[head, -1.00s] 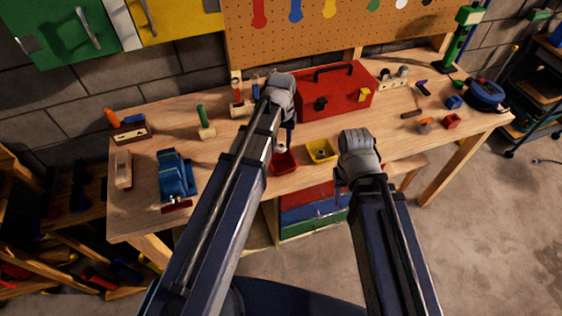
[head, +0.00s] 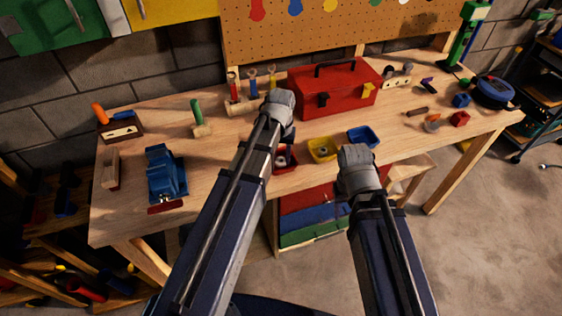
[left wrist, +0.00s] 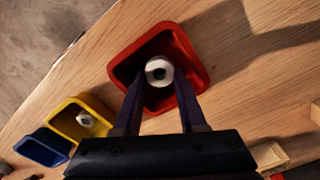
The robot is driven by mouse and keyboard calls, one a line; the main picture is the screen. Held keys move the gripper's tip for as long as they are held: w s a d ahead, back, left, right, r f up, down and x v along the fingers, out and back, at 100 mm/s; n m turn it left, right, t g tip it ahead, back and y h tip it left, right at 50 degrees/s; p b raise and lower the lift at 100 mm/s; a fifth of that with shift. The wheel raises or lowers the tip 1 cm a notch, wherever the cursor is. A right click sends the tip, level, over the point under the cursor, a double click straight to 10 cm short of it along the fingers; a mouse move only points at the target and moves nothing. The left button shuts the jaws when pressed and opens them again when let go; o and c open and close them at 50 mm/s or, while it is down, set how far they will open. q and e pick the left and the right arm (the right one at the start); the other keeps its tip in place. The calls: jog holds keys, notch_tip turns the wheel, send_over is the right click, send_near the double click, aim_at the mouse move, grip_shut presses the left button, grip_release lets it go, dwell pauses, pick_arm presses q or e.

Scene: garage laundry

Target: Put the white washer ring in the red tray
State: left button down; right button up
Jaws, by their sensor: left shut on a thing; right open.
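The white washer ring (left wrist: 159,72) is between the fingertips of my left gripper (left wrist: 159,84), which is shut on it. In the left wrist view the ring appears inside the outline of the red tray (left wrist: 193,63); I cannot tell whether it touches the tray floor. In the head view the red tray (head: 292,168) is partly hidden by my left gripper (head: 283,148), which is over it. My right gripper (head: 358,160) is open and empty, in front of the blue tray; its fingers are mostly hidden.
A yellow tray (head: 322,150) holding a pale ring-like part stands right of the red tray, with a blue tray (head: 363,137) beyond it. A red toolbox (head: 334,90) stands behind. A blue vise (head: 165,175) is at the left. Bare workbench top (head: 225,150) lies between.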

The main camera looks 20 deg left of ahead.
pick_arm(q)
jog(key=shift+f, duration=0.1)
jog(key=shift+f, duration=0.1)
jog(key=shift+f, duration=0.15)
jog(key=c, duration=0.8)
grip_release()
jog(key=shift+o, duration=0.2)
jog(key=shift+r, duration=0.25)
notch_tip(320, 180, up, 12)
jog(key=p, duration=1.2)
jog(key=s+d+m, duration=0.2)
jog(key=s+d, duration=0.3)
jog(key=s, duration=0.2)
jog(key=s+d+m+y, duration=0.1)
jog(key=s+d+m, duration=0.1)
jog(key=s+d, duration=0.3)
jog(key=s, duration=0.2)
jog(key=shift+s+d+m, duration=0.25)
jog(key=shift+s+m, duration=0.05)
jog(key=shift+s, duration=0.1)
